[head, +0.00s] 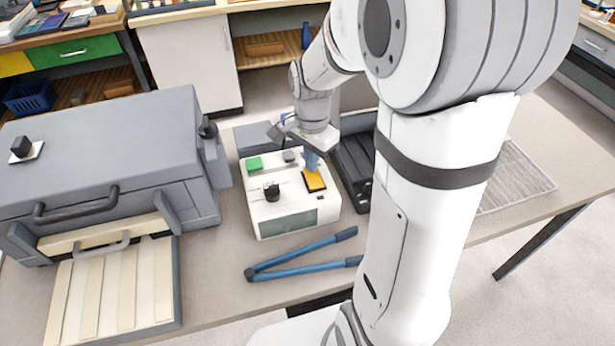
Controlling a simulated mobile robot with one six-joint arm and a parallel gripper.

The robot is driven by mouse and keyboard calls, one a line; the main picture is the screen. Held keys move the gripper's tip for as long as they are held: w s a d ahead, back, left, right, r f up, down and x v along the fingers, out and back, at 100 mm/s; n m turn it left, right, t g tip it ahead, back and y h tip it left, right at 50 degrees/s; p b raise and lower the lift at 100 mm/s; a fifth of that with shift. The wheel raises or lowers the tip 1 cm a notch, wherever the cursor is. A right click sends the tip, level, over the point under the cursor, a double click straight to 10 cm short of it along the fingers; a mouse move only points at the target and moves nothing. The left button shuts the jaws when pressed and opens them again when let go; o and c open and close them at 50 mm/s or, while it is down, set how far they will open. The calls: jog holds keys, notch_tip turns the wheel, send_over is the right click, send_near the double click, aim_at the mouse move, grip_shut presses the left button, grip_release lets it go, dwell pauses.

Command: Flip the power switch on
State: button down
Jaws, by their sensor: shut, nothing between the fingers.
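A white control box (263,218) stands on the table. Its top carries a green button (254,163), a black knob (272,191), a small dark knob (289,156) and a yellow rocker-like switch (315,181) in a dark frame. No label tells which one is the power switch. My gripper (312,166) reaches down from above with blue fingertips, shut and empty. The tips are at the far edge of the yellow switch and hide a part of it. I cannot tell whether they touch it, or which way the switch is tilted.
A dark tray (356,165) sits close on the box's right; a wire rack (515,180) lies further right.

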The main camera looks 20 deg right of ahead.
jog(key=shift+f, duration=0.3)
jog(key=shift+r+p, duration=2.5)
jog(key=shift+r, duration=1.1)
jog(key=shift+f, duration=0.1)
jog(key=shift+s, duration=0.1)
